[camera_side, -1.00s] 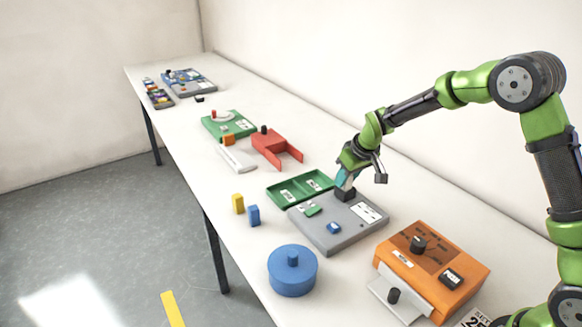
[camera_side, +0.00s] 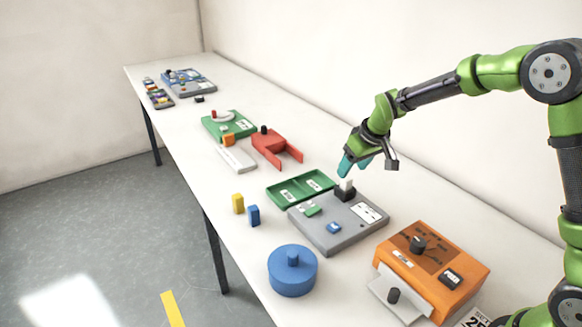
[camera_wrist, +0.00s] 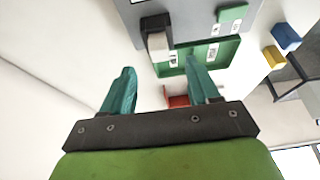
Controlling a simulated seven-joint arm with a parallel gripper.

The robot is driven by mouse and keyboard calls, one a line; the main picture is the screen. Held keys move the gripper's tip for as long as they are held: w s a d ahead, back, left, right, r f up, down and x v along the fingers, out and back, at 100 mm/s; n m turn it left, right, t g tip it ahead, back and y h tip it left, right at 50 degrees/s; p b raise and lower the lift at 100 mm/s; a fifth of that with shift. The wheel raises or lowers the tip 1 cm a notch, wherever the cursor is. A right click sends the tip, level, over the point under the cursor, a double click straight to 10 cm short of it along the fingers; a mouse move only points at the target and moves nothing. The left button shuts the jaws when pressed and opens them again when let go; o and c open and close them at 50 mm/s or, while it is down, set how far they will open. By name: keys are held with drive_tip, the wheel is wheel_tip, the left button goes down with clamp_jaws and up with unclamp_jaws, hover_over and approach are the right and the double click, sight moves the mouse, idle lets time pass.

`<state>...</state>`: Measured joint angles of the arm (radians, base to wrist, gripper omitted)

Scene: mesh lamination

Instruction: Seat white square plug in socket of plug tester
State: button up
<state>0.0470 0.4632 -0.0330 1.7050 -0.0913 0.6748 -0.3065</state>
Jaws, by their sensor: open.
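The plug tester (camera_side: 338,226) is a grey flat box on the table with a dark raised socket (camera_side: 345,195) at its back corner. The white square plug (camera_side: 347,184) stands upright in that socket, its top showing above it. In the wrist view the plug (camera_wrist: 158,42) sits at the dark socket (camera_wrist: 155,22); how deep it is cannot be told. My gripper (camera_side: 356,166) is open and empty, above and behind the plug and apart from it. Its teal fingers (camera_wrist: 158,88) are spread in the wrist view.
A green two-compartment tray (camera_side: 300,189) lies beside the tester. Yellow (camera_side: 238,204) and blue (camera_side: 253,215) blocks stand to the left. A blue round container (camera_side: 292,271) and an orange box (camera_side: 437,268) are nearer. A red bracket (camera_side: 275,148) lies farther back.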

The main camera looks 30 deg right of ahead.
drive_tip(key=v, duration=1.1)
drive_tip(key=shift+r, duration=0.2)
drive_tip(key=s+a+r+m+t+y, duration=0.1)
drive_tip(key=s+a+m, duration=0.1)
drive_tip(key=s, duration=0.9)
drive_tip(key=s+a+r+m+t+y, duration=0.1)
drive_tip(key=s+a, duration=0.3)
drive_tip(key=s, duration=0.8)
drive_tip(key=shift+s+a+r+m+t, duration=0.2)
drive_tip(key=shift+r+m+t, duration=0.1)
drive_tip(key=shift+m, duration=0.2)
